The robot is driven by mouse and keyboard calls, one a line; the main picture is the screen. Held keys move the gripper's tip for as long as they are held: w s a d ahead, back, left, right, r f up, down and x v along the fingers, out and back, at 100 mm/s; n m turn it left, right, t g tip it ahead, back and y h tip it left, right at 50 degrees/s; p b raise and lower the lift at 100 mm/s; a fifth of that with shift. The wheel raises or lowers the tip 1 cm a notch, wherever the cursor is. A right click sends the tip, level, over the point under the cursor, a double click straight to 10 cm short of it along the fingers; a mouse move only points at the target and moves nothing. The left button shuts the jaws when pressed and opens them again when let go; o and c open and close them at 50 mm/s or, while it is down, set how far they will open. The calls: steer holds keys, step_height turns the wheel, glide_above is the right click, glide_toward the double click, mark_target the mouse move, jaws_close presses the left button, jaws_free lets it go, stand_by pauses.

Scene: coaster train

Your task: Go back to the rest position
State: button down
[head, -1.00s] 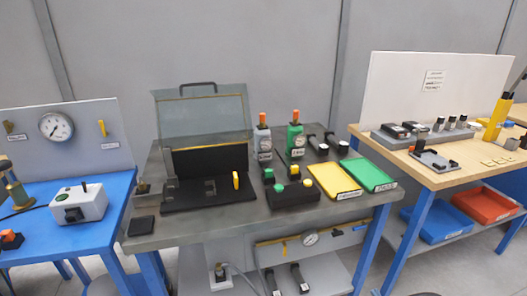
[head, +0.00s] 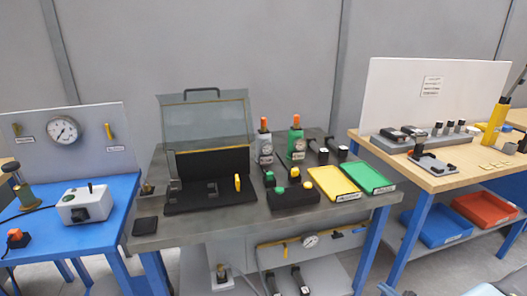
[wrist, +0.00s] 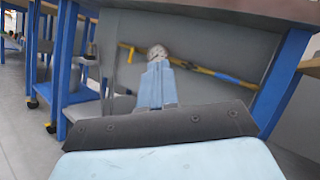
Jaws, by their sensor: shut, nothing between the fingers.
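My gripper (wrist: 157,72) shows in the wrist view as two pale blue fingers closed together beyond a dark plate. Nothing is between them. The fingers point toward the underside area of a bench, and whether they touch anything is not clear, though they look free. In the head view I cannot make out my gripper. A grey workbench (head: 235,232) stands in the middle of the head view, with a blue bench (head: 95,232) at left and a wooden-topped bench (head: 440,182) at right.
The grey bench carries a lidded case (head: 205,120), a yellow tray (head: 333,183) and a green tray (head: 368,177). Under it hangs a panel with a gauge (head: 311,240), also seen in the wrist view (wrist: 158,53). Blue legs (wrist: 283,80) stand close by. Open floor (wrist: 25,125) lies at left.

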steer(key=w+a+r+n+g+h, duration=0.1)
steer(key=a+r+n+g+h, duration=0.35)
steer(key=r+n+g, duration=0.65)
steer(key=w+a+r+n+g+h, duration=0.1)
steer(key=a+r+n+g+h, duration=0.35)
steer(key=r, duration=1.15)
steer(key=s+a+r+n+t+h, duration=0.2)
steer(key=s+a+r+t+h, duration=0.1)
steer(key=r, duration=0.8)
steer(key=s+a+r+n+t+h, duration=0.2)
steer(key=s+a+r+t+h, duration=0.1)
steer(key=s+r, duration=0.5)
step_height(320, 180, up, 4)
steer(key=t+h, duration=0.1)
steer(key=h, duration=0.1)
steer(key=shift+a+f+h, duration=0.25)
steer(key=shift+h, duration=0.15)
steer(key=shift+n, duration=0.25)
